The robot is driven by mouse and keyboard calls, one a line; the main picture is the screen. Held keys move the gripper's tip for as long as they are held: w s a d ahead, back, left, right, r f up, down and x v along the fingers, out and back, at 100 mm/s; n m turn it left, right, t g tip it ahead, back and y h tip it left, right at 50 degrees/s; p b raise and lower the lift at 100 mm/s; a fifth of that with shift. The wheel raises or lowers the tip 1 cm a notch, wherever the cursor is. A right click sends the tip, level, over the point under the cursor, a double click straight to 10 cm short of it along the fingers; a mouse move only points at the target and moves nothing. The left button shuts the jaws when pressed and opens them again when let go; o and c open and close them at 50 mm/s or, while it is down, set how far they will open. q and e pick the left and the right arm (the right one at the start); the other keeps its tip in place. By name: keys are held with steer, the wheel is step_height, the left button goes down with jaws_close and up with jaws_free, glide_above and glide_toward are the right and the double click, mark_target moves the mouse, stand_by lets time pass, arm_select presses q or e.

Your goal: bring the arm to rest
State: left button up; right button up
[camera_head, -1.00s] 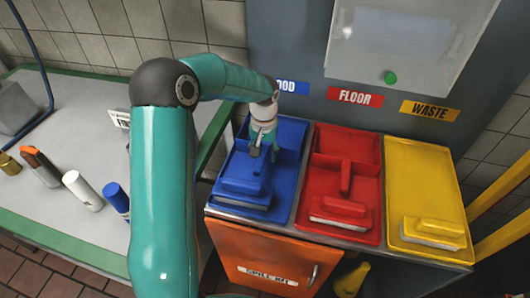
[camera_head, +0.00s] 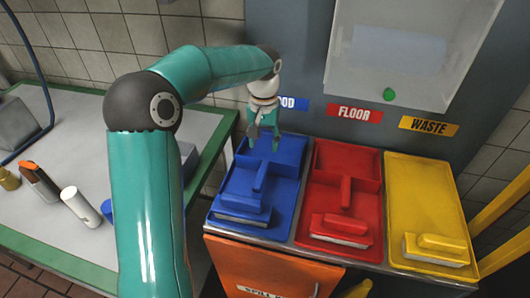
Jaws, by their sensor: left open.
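My left gripper (camera_head: 264,136) is open and empty above the back part of the blue tray (camera_head: 287,190). My left arm comes in from the lower left and bends over toward the tray. A blue brush (camera_head: 243,206) lies in the front of the blue tray, with its handle pointing back. The gripper is apart from the brush. My right gripper is not in view.

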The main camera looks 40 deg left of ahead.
arm_select(q)
steer(key=shift+r, duration=0.4)
